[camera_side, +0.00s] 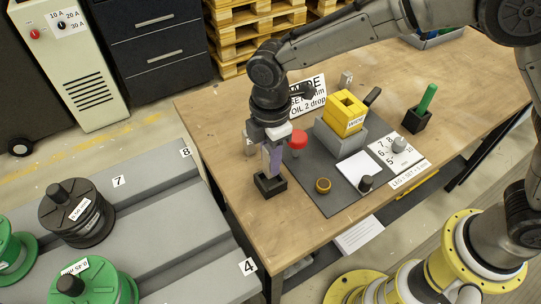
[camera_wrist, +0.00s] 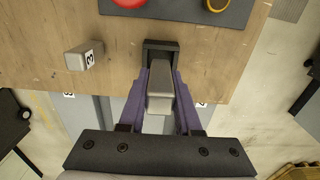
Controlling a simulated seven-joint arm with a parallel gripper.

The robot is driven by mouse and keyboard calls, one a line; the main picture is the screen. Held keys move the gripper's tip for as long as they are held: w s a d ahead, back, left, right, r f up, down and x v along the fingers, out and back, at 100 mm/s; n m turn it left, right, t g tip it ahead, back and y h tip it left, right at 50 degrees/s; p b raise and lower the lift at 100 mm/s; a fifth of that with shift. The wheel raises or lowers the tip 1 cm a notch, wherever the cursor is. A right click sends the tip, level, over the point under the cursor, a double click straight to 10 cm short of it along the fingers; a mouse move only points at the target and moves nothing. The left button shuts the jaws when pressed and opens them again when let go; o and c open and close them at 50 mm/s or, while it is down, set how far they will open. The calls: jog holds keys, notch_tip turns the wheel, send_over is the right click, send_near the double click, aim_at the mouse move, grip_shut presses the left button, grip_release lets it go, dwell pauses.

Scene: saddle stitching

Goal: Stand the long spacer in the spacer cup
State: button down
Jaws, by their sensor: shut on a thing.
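My gripper (camera_side: 271,172), with purple fingers, points down over the small black spacer cup (camera_side: 270,187) near the table's left edge. In the wrist view, the fingers (camera_wrist: 161,85) are shut on a grey bar, the long spacer (camera_wrist: 160,98). It is held upright, in line with the cup (camera_wrist: 161,45). Its lower end is at the cup's mouth, but I cannot tell whether it is inside or just above. The fingers mostly hide the spacer in the side view.
A grey block marked 3 (camera_wrist: 85,56) stands beside the cup. A red knob (camera_side: 298,141), brass ring (camera_side: 323,185) and yellow block (camera_side: 345,112) are on the dark mat (camera_side: 313,197). A green-handled tool (camera_side: 427,98) stands in a black holder farther right.

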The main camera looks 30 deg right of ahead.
jog(key=shift+f, duration=1.9)
jog(key=c, duration=0.5)
grip_release()
jog(key=shift+f, duration=0.1)
notch_tip(320, 180, up, 14)
dwell(0.4)
